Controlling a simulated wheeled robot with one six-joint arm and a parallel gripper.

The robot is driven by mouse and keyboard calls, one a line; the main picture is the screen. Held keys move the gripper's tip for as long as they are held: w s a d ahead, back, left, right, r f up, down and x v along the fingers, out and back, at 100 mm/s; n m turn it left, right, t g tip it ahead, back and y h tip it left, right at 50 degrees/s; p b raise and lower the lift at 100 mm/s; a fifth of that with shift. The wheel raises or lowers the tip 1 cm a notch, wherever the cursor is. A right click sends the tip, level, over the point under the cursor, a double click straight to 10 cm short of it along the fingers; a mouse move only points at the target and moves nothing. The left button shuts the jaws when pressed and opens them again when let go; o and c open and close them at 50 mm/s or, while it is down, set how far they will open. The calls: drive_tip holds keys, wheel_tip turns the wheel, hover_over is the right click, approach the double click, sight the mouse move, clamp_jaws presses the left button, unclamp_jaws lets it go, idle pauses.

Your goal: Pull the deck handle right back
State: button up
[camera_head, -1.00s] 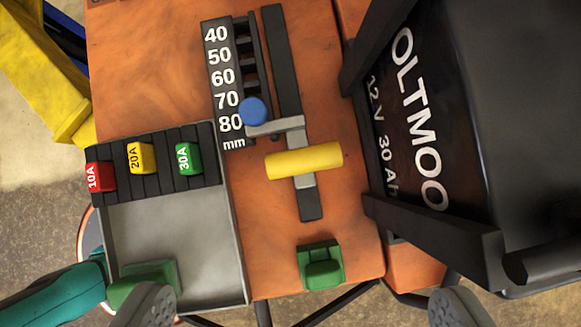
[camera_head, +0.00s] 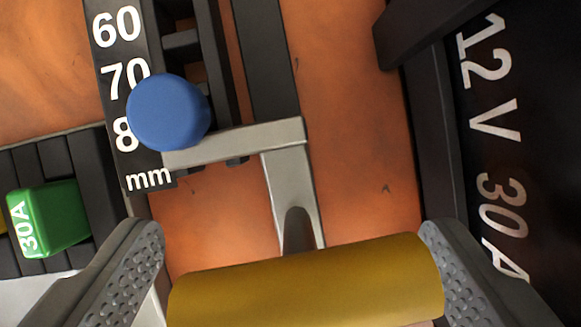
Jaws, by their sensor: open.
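The deck handle has a yellow cylindrical grip (camera_head: 305,285) on a grey metal lever (camera_head: 290,185) in the lower middle of the view. A blue knob (camera_head: 168,112) sits on the lever's side arm, beside the height scale (camera_head: 122,70), between the 70 and the mm mark, partly covering the 80. My gripper (camera_head: 292,275) is open, with one finger at each end of the yellow grip. The right finger is at or very near the grip's right end; a gap shows at the left. Whether either finger touches cannot be told.
A black battery (camera_head: 510,130) in its frame stands close on the right. A green 30A fuse (camera_head: 48,218) sits in a dark rack at the left. The dark slotted rail (camera_head: 265,60) runs up from the lever over the orange deck (camera_head: 360,130).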

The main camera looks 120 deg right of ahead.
drive_tip(key=shift+x, duration=1.2)
drive_tip(key=shift+c, duration=0.4)
drive_tip(key=c, duration=1.2)
drive_tip(key=shift+s+d+r, duration=0.1)
drive_tip(key=shift+s+d, duration=0.15)
drive_tip(key=shift+d, duration=0.45)
drive_tip(key=shift+s+d, duration=0.25)
drive_tip(key=shift+d, duration=0.5)
drive_tip(key=shift+s+d+r, duration=0.1)
drive_tip(key=shift+s+d, duration=0.15)
drive_tip(key=shift+d, duration=0.45)
drive_tip(key=shift+c, duration=0.8)
drive_tip(key=o, duration=1.4)
drive_tip(key=shift+w+d, duration=0.1)
drive_tip(key=shift+w, duration=0.05)
drive_tip(key=shift+o, duration=0.2)
drive_tip(key=shift+f, duration=0.1)
